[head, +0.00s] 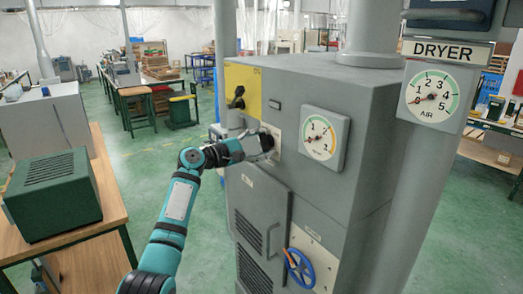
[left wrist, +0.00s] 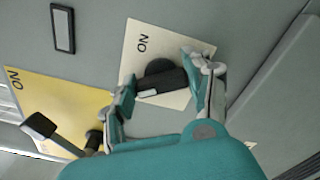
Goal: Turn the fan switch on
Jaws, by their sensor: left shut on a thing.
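A black rotary switch (left wrist: 160,80) with a pale grip mark sits on a white plate (left wrist: 150,40) on the grey dryer cabinet (head: 315,90). My right gripper is in neither view.
Left of the switch is a yellow plate (head: 243,80) with a black lever handle (head: 238,97). A round gauge (head: 320,137) is to the right. Below are a cabinet door (head: 260,220) and a blue handwheel (head: 299,268). A green box (head: 52,195) stands on a wooden table at left.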

